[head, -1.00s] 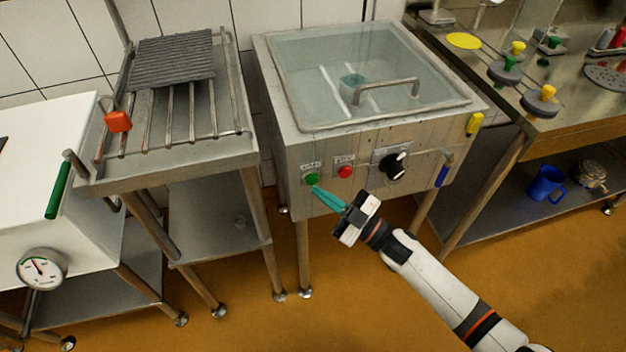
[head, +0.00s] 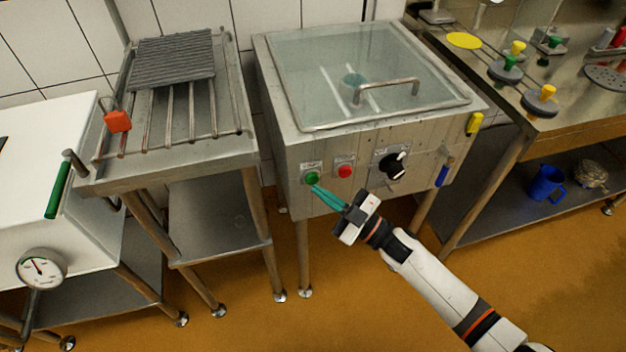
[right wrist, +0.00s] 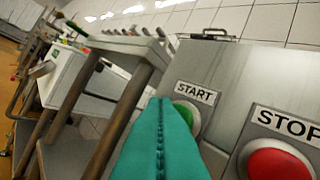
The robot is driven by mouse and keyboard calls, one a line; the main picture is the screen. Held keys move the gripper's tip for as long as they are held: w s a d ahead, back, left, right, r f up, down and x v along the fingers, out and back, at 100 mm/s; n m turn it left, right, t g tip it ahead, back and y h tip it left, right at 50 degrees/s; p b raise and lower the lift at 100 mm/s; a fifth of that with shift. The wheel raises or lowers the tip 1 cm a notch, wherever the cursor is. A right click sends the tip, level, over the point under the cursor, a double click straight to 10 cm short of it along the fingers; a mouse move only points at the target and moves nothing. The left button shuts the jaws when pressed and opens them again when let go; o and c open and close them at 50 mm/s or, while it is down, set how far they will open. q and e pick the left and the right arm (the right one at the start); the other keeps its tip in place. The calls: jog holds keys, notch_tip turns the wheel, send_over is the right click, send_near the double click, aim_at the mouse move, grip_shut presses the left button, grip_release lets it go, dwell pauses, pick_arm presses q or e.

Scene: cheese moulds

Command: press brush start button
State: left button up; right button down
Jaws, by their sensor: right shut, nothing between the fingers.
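The green start button (head: 313,178) is on the front panel of the steel brush machine (head: 300,155). In the right wrist view the green button (right wrist: 187,117) sits under a START label, partly hidden behind my fingers. My right gripper (head: 316,188) is shut and empty, its teal fingertips just below the green button in the head view. The fingertips (right wrist: 160,102) overlap the button's left edge in the right wrist view; I cannot tell whether they touch it. My left gripper is not in view.
A red stop button (head: 345,171) sits to the right of the green one, and also shows in the right wrist view (right wrist: 278,164). A black knob (head: 392,165) is farther right. A glass lid (head: 350,65) covers the machine. A rack table (head: 185,165) stands to the left.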

jog(key=shift+w+a, duration=0.1)
jog(key=shift+w, duration=0.2)
jog(key=shift+w+a+b, duration=0.1)
jog(key=shift+w+b, duration=0.4)
jog(key=shift+w, duration=0.05)
dwell(0.7)
jog(key=shift+s, duration=0.1)
jog(key=shift+s+f+p, duration=0.1)
jog(key=shift+s+p, duration=0.4)
jog(key=shift+s, duration=0.3)
jog(key=s, duration=0.1)
jog(key=s+d+p, duration=0.1)
jog(key=s, duration=0.1)
jog(key=s+p, duration=0.1)
jog(key=shift+s+d, duration=0.4)
